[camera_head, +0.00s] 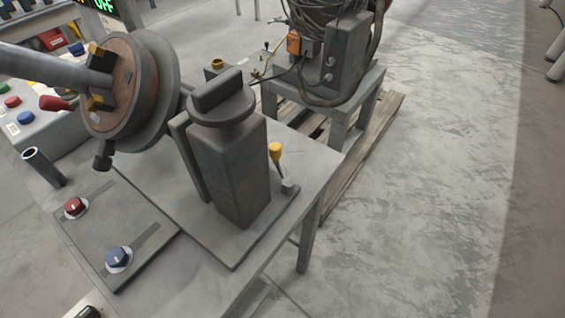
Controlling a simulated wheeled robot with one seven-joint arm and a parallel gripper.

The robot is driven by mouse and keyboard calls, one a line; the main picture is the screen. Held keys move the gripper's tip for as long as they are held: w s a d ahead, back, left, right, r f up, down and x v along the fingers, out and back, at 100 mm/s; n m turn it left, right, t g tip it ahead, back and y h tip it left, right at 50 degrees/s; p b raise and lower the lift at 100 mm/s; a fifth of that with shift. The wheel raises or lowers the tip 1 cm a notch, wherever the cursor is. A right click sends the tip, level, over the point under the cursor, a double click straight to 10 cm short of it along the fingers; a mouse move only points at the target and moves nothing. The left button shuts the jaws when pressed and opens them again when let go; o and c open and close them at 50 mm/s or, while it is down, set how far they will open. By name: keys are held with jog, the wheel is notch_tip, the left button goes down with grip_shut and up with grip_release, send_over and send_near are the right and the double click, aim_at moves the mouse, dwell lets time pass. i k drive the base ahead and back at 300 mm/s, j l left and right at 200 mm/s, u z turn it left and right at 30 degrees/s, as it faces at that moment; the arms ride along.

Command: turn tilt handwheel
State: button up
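A large round faceplate (125,88) with a rusty face and a grey rim stands tilted at the upper left. Yellow-and-black jaws on it grip a grey tube (45,67) that runs out of the left edge. A dark knob (102,157) sticks out below the rim. A grey post (236,170) stands on the table to the right, with a round cap and a raised bar (217,90) on top. I cannot tell for sure which part is the tilt handwheel; no spoked wheel shows clearly. My gripper is not in view.
The grey table (300,160) carries a plate with a red knob (74,206) and a blue knob (118,257). A yellow-handled lever (276,152) stands beside the post. Behind is a stand with a cabled machine (340,65) over a wooden pallet (370,150).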

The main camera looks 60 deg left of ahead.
aim_at(225, 101)
jog(key=u, duration=1.55)
